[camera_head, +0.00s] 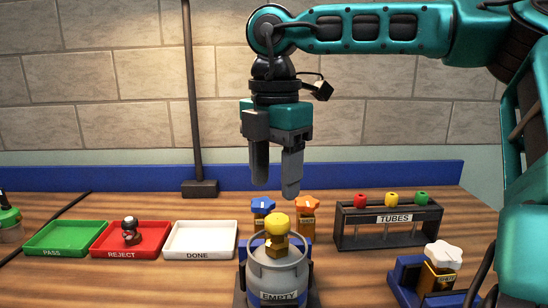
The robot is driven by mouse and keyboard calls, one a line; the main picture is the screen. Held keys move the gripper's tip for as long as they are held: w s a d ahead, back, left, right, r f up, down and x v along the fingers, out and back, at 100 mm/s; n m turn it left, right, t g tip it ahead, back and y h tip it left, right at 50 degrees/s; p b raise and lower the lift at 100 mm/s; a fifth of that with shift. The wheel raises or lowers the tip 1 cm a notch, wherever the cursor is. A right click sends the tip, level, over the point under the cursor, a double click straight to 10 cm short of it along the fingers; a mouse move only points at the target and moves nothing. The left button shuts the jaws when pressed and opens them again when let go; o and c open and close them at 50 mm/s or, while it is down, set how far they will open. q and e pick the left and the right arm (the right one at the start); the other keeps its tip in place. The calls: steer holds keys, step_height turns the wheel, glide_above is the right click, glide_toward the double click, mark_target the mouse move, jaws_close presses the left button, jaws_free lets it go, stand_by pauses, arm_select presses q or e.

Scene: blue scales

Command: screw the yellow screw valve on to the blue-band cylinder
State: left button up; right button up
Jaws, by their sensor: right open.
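A yellow-topped valve (278,224) with a brass-coloured body stands upright on top of a grey cylinder (279,276), inside its ring-shaped collar. The cylinder carries an "EMPTY" label and stands in a dark holder with blue sides at the front centre. I cannot make out a blue band on the cylinder, nor tell whether the valve is threaded on. My right gripper (275,187) hangs above the valve, pointing down, with its two fingers apart and nothing between them. A clear gap separates the fingertips from the yellow top. My left gripper is out of view.
Behind the cylinder stand a blue-knobbed (262,204) and an orange-knobbed valve (307,206). A TUBES rack (389,226) and a white-knobbed valve (443,253) are at right. Green (43,250), red (102,249) and white (178,252) trays lie left; the red one holds a small object.

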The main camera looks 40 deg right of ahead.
mark_target(275, 243)
step_height(275, 243, down, 9)
steer(key=shift+f, duration=1)
